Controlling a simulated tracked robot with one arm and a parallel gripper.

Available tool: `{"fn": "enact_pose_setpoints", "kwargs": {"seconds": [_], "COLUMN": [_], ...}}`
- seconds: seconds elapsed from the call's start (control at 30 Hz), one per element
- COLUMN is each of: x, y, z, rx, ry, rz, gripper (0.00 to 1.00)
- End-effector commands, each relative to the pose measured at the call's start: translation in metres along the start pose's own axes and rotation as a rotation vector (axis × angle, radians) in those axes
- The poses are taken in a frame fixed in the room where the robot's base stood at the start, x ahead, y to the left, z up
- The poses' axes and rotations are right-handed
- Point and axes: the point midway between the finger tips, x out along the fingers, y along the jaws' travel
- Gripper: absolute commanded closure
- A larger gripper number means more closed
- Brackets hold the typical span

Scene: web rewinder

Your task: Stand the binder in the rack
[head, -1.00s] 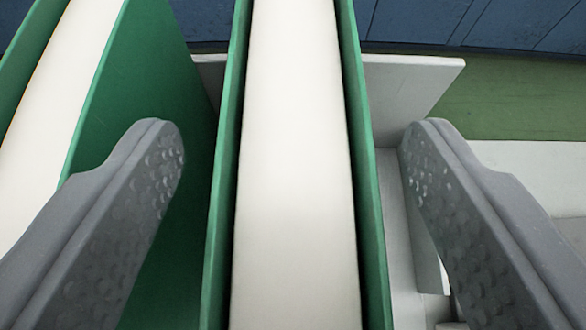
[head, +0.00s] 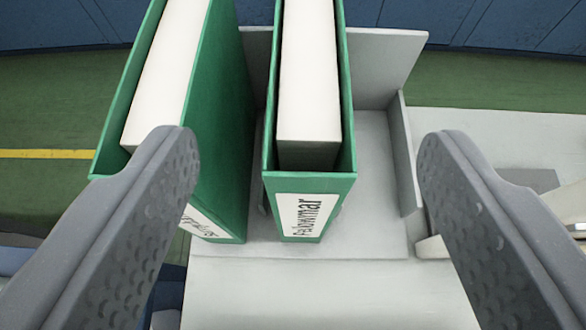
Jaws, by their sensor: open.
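Two green binders with white pages stand upright side by side in a light grey rack. The middle binder (head: 308,205) has a white spine label with dark lettering, and stands apart from the rack's right wall. The left binder (head: 222,130) leans a little and also has a label, partly cut off by my finger. The rack (head: 375,210) shows its back panel, right side wall and bare floor. My gripper (head: 305,150) is open and empty, its two grey dimpled fingers on either side of the view, nearer the camera than the binders and touching neither as far as I can see.
A pale flat surface (head: 500,135) extends to the right of the rack. A light ledge (head: 330,290) lies in front of it. Blue panels (head: 480,25) stand behind, and the green floor (head: 40,190) has a yellow line at left. Bare rack floor lies right of the middle binder.

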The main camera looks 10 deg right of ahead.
Motion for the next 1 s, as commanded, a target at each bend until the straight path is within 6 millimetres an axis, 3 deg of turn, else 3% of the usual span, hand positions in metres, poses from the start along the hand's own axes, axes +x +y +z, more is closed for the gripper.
{"fn": "enact_pose_setpoints", "kwargs": {"seconds": [0.33, 0.47, 0.67, 1.0], "x": [-0.004, -0.019, -0.082, -0.215], "y": [-0.001, -0.009, -0.040, -0.081], "z": [-0.001, -0.015, -0.060, -0.121], "rx": [-0.001, -0.005, -0.028, -0.061], "ry": [0.001, 0.017, 0.069, 0.155], "rz": [-0.001, -0.015, -0.070, -0.147], "gripper": [0.37, 0.37, 0.37, 0.37]}}
